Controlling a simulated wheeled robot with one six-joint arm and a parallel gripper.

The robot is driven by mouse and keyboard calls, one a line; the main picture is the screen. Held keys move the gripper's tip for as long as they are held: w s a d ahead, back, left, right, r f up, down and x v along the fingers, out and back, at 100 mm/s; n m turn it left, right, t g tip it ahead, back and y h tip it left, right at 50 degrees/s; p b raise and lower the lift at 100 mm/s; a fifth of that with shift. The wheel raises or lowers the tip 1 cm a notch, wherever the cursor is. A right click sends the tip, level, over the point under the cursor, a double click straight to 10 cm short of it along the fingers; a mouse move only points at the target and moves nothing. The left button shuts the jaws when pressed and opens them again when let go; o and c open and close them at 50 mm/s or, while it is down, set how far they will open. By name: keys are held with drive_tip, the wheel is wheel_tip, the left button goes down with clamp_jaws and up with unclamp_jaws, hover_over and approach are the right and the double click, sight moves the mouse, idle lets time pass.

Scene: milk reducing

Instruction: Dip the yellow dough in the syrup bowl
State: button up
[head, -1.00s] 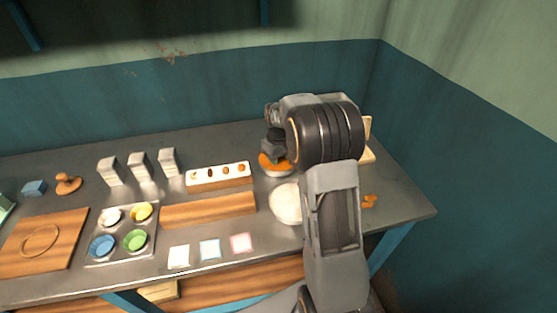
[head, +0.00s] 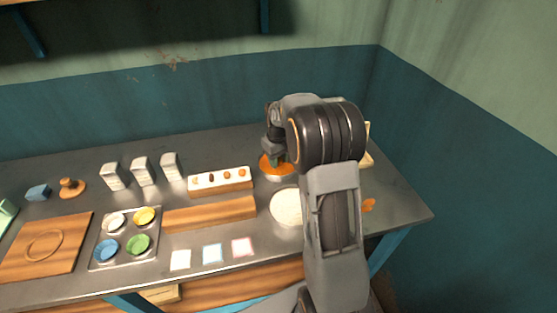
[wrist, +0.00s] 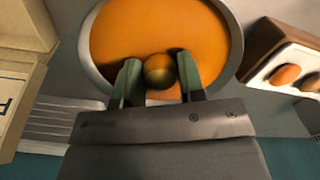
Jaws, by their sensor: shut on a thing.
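The syrup bowl (head: 289,172), a round metal bowl filled with orange syrup, stands at the back right of the counter. It also fills the top of the wrist view (wrist: 105,80). My gripper (head: 276,161) reaches down over it. In the wrist view my gripper (wrist: 159,75) has its two green fingers closed on the yellow dough (wrist: 159,71), a small round, shiny, brownish-yellow ball. The ball shows against the orange syrup; whether it touches the surface I cannot tell. In the head view the ball is hidden.
A white-topped holder (head: 221,182) with several small balls stands left of the bowl. A white round bowl (head: 286,207) stands in front, partly behind my arm. A wooden block (head: 210,213), a tray of coloured cups (head: 126,236) and a wooden board (head: 45,262) lie further left.

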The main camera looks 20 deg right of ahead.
drive_tip(key=shift+r+p, duration=1.65)
drive_tip(key=shift+r, duration=0.8)
drive_tip(key=shift+r, duration=0.1)
wheel_tip(320, 180, up, 4)
drive_tip(key=p, duration=0.3)
drive_tip(key=shift+w, duration=0.1)
